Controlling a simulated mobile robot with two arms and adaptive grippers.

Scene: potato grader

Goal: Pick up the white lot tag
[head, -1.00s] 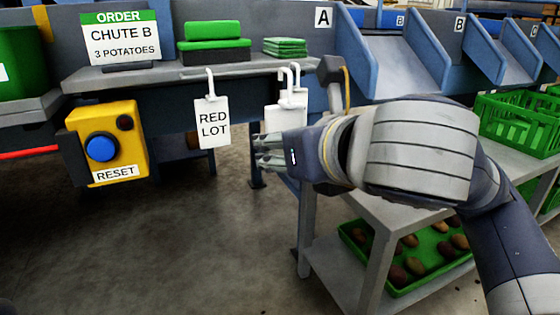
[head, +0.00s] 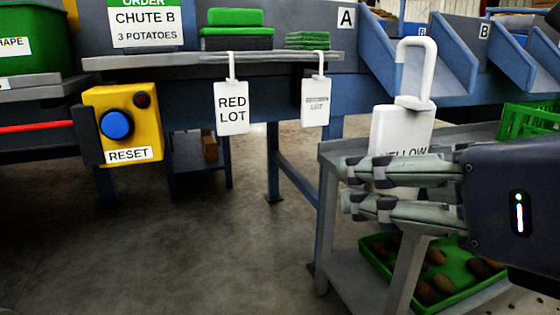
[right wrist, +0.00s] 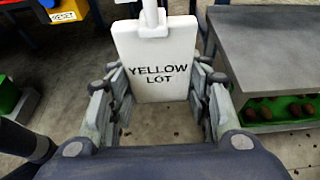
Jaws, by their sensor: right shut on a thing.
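My right gripper (head: 350,190) is shut on a white tag with a thick white hook (head: 402,128). In the right wrist view the held tag (right wrist: 154,88) reads YELLOW LOT and sits upright between the fingers. It is clear of the shelf, close to the camera, and the fingers hide its lower part in the head view. Another white tag (head: 315,110), with a grey band and the word LOT below it, hangs by its hook from the shelf edge. A RED LOT tag (head: 232,120) hangs left of it. My left gripper is not in view.
A yellow box with a blue RESET button (head: 117,124) is at the left. The grey shelf (head: 150,62) carries green stacks. A grey cart (head: 335,150) with a green potato tray (head: 378,246) stands beneath my right gripper. Open floor lies at front left.

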